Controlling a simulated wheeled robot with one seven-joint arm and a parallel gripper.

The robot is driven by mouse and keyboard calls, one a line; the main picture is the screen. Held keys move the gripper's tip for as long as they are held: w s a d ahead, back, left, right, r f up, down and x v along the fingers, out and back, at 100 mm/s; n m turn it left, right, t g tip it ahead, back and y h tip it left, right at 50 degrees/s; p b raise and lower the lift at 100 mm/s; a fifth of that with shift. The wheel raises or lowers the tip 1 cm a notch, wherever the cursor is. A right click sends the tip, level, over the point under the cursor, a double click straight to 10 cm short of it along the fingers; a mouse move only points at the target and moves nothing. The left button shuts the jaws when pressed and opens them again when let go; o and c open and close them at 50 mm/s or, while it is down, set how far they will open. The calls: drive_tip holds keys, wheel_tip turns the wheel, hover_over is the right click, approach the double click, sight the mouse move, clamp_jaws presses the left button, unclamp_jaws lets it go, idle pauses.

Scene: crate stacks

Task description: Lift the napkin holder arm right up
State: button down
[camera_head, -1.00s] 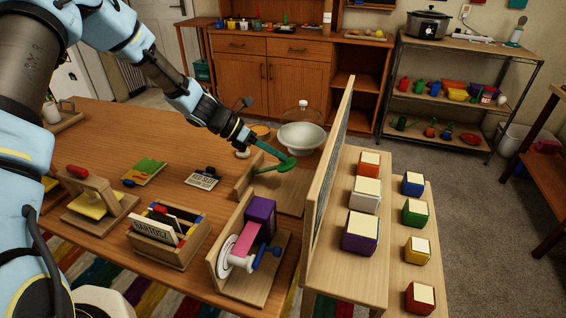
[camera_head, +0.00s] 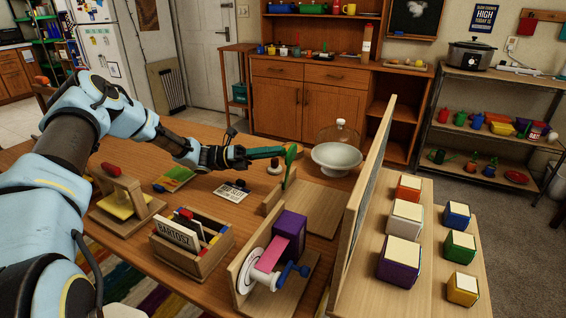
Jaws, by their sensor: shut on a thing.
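A wooden stand (camera_head: 322,206) with a flat base and a low wooden back lies on the table in front of the white bowl. A green arm (camera_head: 290,166) with a rounded end stands about upright on it. My gripper (camera_head: 281,151) reaches in from the left and is shut on the upper part of the green arm; the fingers hide the exact contact. A second wooden holder (camera_head: 143,206) stands at the left, with a yellow stack (camera_head: 122,205) on its base and a red-knobbed wooden arm (camera_head: 120,180) above; my gripper is well away from it.
A wooden box with cards (camera_head: 190,258) and a crank device with a purple block (camera_head: 290,236) stand in front. The white bowl (camera_head: 336,158) is behind the stand. A tall board (camera_head: 362,200) and coloured blocks (camera_head: 405,215) bound the right. A small sign (camera_head: 231,191) lies left of the stand.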

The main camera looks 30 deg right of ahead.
drive_tip(key=shift+w+a+f+n+g+h+b, duration=0.2)
drive_tip(key=shift+w+a+f+g+h+b, duration=0.1)
drive_tip(key=shift+w+h+b, duration=0.2)
drive_tip(key=shift+w+a+f+n+g+h+b, duration=0.2)
drive_tip(key=shift+w+a+h+b, duration=0.1)
drive_tip(key=shift+w+h+b, duration=0.15)
drive_tip(key=shift+r, duration=0.1)
drive_tip(key=c, duration=0.7)
unclamp_jaws()
